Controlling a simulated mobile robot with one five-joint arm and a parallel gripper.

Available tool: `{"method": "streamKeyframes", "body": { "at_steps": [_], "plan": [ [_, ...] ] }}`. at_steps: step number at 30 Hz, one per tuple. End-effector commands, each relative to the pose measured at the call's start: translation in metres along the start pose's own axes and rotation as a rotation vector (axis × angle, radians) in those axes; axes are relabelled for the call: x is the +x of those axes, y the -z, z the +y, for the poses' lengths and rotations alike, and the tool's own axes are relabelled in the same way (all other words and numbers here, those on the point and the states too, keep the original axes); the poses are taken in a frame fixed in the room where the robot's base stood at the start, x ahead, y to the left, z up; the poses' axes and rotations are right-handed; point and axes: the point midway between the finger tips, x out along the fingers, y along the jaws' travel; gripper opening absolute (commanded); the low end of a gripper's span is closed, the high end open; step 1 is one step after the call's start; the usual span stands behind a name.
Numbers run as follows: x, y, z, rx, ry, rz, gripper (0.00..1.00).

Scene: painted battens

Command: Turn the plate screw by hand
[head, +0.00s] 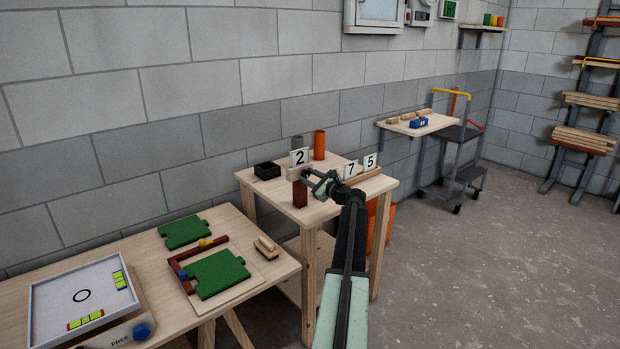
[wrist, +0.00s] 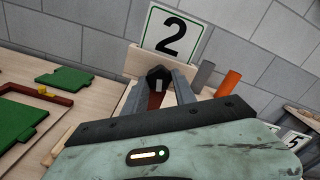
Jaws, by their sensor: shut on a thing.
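The plate screw shows in the wrist view as a dark faceted knob (wrist: 158,74) in front of a pale wooden block (wrist: 137,60). A white plate with a black 2 (wrist: 172,34) stands above that block; the plate also shows in the head view (head: 299,156). My gripper (head: 307,176) is at the front of this block, and in the wrist view its fingers (wrist: 159,86) are shut on the knob, one on each side. A dark red block (head: 300,194) stands just below the gripper. In the head view the gripper hides the knob.
Plates 7 (head: 351,168) and 5 (head: 370,161) stand at the right of the small table (head: 330,207). An orange cylinder (head: 319,145), a grey cylinder (head: 297,142) and a black box (head: 267,171) stand near its back. A larger bench (head: 230,223) with green pieces is at left.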

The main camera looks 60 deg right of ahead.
Motion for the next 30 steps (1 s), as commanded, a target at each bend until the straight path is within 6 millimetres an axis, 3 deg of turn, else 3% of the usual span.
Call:
{"method": "streamKeyframes", "body": {
  "at_steps": [30],
  "plan": [
    [-0.0016,0.0000,-0.0034,-0.965,0.000,0.002,0.00]
  ]
}}
